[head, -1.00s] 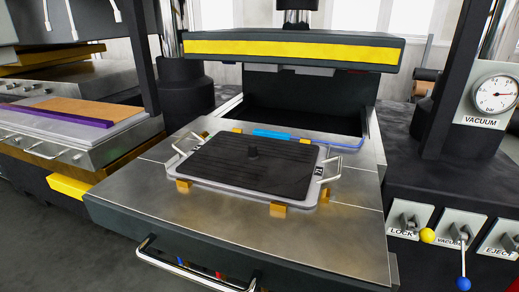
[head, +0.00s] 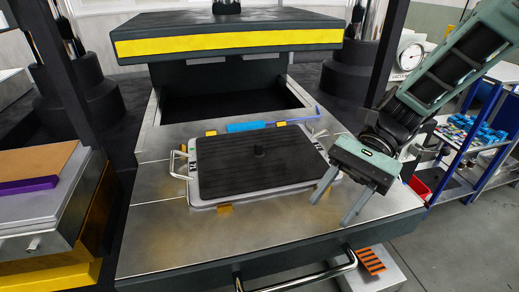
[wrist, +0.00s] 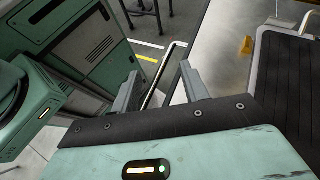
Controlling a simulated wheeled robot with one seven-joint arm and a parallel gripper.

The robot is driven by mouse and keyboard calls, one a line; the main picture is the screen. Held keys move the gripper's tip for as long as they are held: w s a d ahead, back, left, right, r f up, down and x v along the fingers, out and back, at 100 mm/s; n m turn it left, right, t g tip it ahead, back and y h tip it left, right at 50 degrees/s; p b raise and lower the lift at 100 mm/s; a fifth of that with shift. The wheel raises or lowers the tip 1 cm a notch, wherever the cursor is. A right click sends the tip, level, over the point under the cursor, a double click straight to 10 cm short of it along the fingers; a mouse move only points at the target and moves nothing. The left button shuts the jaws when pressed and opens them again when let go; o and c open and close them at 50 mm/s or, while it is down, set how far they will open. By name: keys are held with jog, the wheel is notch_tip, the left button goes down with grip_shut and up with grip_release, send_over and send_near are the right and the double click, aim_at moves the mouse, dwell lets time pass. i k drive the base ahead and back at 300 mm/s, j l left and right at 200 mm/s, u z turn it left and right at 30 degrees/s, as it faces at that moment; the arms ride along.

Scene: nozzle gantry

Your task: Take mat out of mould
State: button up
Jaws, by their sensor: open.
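The black ribbed mat (head: 250,165) lies in the shallow grey mould (head: 205,199) on the metal press table. A small dark knob stands up from the mat's middle. The mould has a wire handle (head: 180,164) on its left; the right one is partly hidden behind my gripper. My gripper (head: 336,203) is open and empty, above the table at the mould's right front corner. The wrist view shows its two fingers (wrist: 158,88) apart with nothing between them, and the mat's edge (wrist: 280,95) at the right.
Yellow blocks (head: 225,208) sit around the mould. A blue-handled tool (head: 250,126) lies behind it. The yellow-striped upper platen (head: 225,38) hangs above the back. A long bar handle (head: 300,279) runs along the table front. A blue shelf (head: 470,150) stands right.

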aim_at(232, 164)
jog(key=i, duration=1)
